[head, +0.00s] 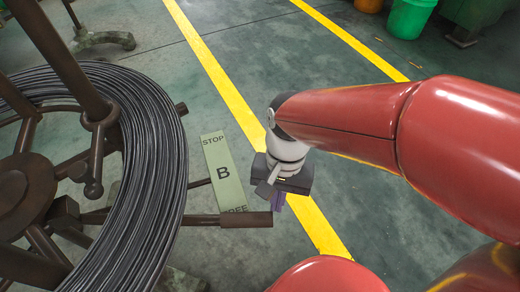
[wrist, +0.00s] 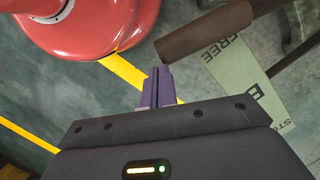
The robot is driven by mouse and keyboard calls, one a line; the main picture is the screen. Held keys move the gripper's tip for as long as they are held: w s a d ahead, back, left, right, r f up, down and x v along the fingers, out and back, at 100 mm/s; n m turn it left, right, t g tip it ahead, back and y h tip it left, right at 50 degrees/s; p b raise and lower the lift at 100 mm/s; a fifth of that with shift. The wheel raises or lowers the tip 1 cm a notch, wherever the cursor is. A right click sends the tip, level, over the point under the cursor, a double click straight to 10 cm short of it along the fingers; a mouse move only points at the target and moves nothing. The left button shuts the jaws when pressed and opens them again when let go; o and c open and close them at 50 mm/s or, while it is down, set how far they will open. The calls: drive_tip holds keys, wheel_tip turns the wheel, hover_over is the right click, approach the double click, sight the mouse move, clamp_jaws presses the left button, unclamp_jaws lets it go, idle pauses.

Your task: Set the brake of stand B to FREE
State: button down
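Stand B's label plate (head: 222,165) is pale green, with STOP at its far end, B in the middle and FREE at its near end. The brown brake lever (head: 245,220) points right across the near end, beside FREE, partly covering that word. In the wrist view the lever's grip (wrist: 205,30) lies beside FREE on the plate (wrist: 262,95). My gripper (head: 277,203) is just right of the plate, near the lever's free end. Its purple fingers (wrist: 158,88) look shut together with nothing between them. In the wrist view they appear just short of the grip's end; the exact gap is unclear.
A large coil of dark wire (head: 150,170) sits on the brown stand (head: 30,190) at the left. Yellow floor lines (head: 215,75) cross the grey floor. A green bin (head: 410,17) stands at the back right. The floor beyond my gripper is clear.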

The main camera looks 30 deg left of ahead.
drive_tip(key=w+a+r+p, duration=0.2)
drive_tip(key=w+r, duration=0.4)
drive_tip(key=r, duration=0.4)
drive_tip(key=shift+r+p, duration=0.35)
drive_tip(key=shift+p, duration=0.05)
drive_tip(key=shift+w+d, duration=0.1)
drive_tip(key=shift+w, duration=0.05)
drive_tip(key=d+r+m+t, duration=0.1)
drive_tip(key=d+t, duration=0.3)
drive_tip(key=d, duration=0.9)
drive_tip(key=d+r+m+t+p, duration=0.1)
drive_tip(key=d+r+t, duration=0.3)
drive_tip(key=d, duration=0.9)
drive_tip(key=shift+w+d+r+m+t+y, duration=0.2)
drive_tip(key=shift+d+m+t+y, duration=0.15)
drive_tip(key=shift+m, duration=0.15)
